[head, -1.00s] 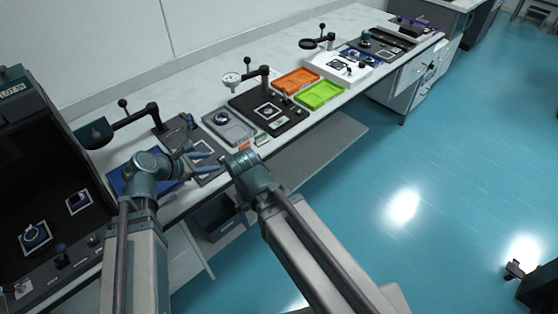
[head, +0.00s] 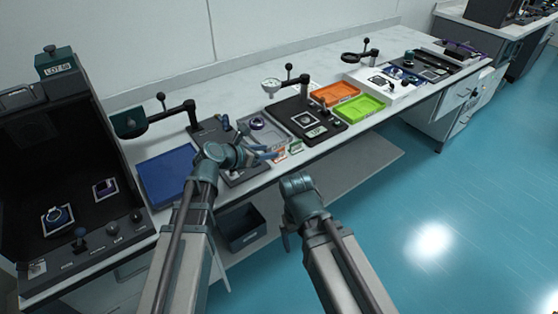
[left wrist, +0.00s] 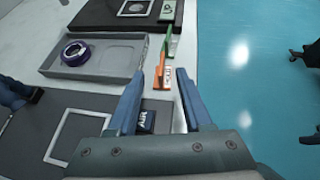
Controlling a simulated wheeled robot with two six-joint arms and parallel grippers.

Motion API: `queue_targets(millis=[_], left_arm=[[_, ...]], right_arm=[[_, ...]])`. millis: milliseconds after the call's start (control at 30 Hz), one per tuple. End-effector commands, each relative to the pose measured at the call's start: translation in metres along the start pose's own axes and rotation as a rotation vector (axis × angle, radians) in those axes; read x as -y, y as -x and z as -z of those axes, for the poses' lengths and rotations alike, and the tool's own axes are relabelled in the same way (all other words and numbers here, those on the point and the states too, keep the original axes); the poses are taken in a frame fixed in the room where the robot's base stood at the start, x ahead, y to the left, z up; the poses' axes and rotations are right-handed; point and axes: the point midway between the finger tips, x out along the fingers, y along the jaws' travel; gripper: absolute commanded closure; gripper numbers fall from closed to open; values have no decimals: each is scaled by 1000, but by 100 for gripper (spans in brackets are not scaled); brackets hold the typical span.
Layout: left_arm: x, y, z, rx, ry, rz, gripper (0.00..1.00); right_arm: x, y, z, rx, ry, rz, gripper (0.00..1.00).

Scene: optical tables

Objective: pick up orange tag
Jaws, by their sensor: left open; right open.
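The orange tag (head: 281,155) stands near the front edge of the bench, beside a green tag (head: 296,146). My left gripper (head: 272,154) is open with its fingertips close to the orange tag. In the left wrist view the orange tag (left wrist: 160,78) appears between and just past the two blue fingertips (left wrist: 160,73). The fingers look apart from it, though the exact gap cannot be told. The green tag (left wrist: 171,44) is a little farther on. My right gripper (head: 287,232) is open and empty, low in front of the bench edge.
A grey tray (left wrist: 95,65) with a purple-ringed part lies left of the tags. A black plate (head: 322,132) is behind the green tag. An orange tray (head: 335,94) and a green tray (head: 360,108) stand farther right. A blue mat (head: 165,178) lies left.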

Motion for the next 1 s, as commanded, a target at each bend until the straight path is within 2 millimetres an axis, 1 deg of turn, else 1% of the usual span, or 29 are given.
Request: queue_targets(millis=[33,100,367,467,733,800,967,1000], left_arm=[[-1,-6,1,0,0,0,50],[0,-9,0,0,0,0,50],[0,-13,0,0,-1,0,50],[1,-22,0,-1,-2,1,50],[2,-60,0,-1,-2,1,50],[3,-63,-1,-1,-2,1,50],[3,-62,-2,-1,-1,0,50],[3,-62,-2,-1,-1,0,52]], right_arm=[[0,-4,0,0,0,0,8],[0,-5,0,0,0,0,8],[1,-6,0,0,0,0,8],[1,-11,1,0,0,0,8],[3,-29,2,0,0,0,8],[3,-29,2,0,0,0,8],[3,-28,2,0,0,0,8],[3,-28,2,0,0,0,8]])
